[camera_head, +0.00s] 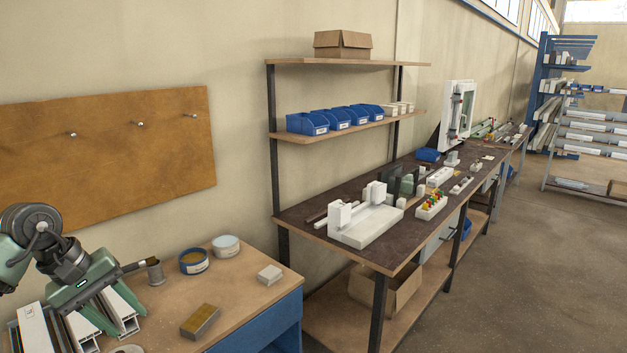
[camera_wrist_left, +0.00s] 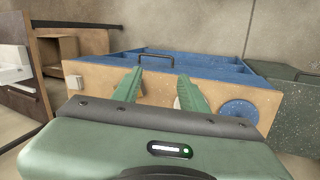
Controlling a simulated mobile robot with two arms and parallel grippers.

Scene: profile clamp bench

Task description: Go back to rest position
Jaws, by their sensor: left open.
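My left gripper (camera_head: 130,322) is at the lower left of the head view, above the near bench (camera_head: 240,298). Its two green fingers are spread apart over white profiles (camera_head: 34,328), partly hiding them. The left wrist view shows the same gripper (camera_wrist_left: 160,76) with a clear gap between its fingers and nothing held. My right gripper is not in view.
A long dark bench (camera_head: 310,211) stands right. Open floor (camera_head: 550,270) lies at far right.

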